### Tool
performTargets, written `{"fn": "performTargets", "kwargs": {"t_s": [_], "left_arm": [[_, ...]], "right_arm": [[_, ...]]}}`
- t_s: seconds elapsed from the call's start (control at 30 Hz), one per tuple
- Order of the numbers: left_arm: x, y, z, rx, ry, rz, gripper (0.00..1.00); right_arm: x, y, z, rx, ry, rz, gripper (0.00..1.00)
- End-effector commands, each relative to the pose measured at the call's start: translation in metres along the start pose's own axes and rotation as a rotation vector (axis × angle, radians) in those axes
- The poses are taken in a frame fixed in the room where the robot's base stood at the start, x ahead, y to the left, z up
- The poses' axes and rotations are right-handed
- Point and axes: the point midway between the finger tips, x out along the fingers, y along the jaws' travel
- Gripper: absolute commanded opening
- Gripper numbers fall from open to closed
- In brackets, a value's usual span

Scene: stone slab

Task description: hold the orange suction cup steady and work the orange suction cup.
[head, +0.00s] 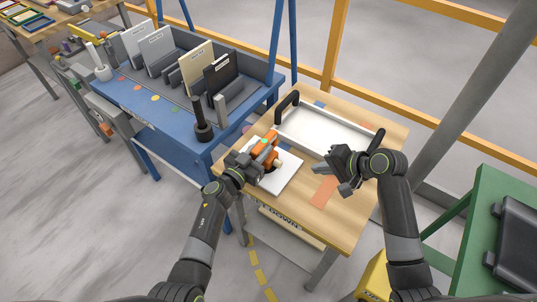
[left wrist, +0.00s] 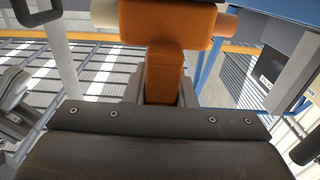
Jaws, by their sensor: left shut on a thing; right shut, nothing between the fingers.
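The orange suction cup (head: 267,147) stands over a white slab (head: 287,176) on the wooden table, with a dark round part low on it. My left gripper (head: 257,160) is shut on it and partly hides it. Whether the cup presses on the slab is hard to tell. My right gripper (head: 343,170) is shut and empty, apart from the orange suction cup, near the tray's front right.
A white tray (head: 318,132) with black handles lies at the back of the wooden table (head: 318,222). A blue bench (head: 147,100) with upright sample slabs in a rack (head: 221,75) stands to the left. A green stand (head: 490,190) with a black case is at the right.

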Motion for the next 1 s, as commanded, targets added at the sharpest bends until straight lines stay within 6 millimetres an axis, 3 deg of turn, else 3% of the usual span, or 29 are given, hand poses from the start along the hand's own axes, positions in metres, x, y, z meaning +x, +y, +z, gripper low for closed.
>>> {"fn": "performTargets", "kwargs": {"t_s": [0.03,0.07,0.27,0.67,1.0], "left_arm": [[0.0,0.0,0.0,0.001,0.0,0.0,0.0],[0.0,0.0,0.0,0.001,0.0,0.0,0.25],[0.0,0.0,0.0,0.001,0.0,0.0,0.49],[-0.008,-0.001,0.001,-0.001,0.0,-0.002,0.49],[-0.065,0.0,0.001,0.001,-0.002,-0.002,0.49]], "right_arm": [[0.0,0.0,0.0,0.0,0.0,0.0,0.0],[0.0,0.0,0.0,0.0,0.0,0.0,0.0],[0.0,0.0,0.0,0.0,0.0,0.0,0.0],[0.0,0.0,0.0,0.0,0.0,0.0,0.0],[0.0,0.0,0.0,0.0,0.0,0.0,0.0]]}}
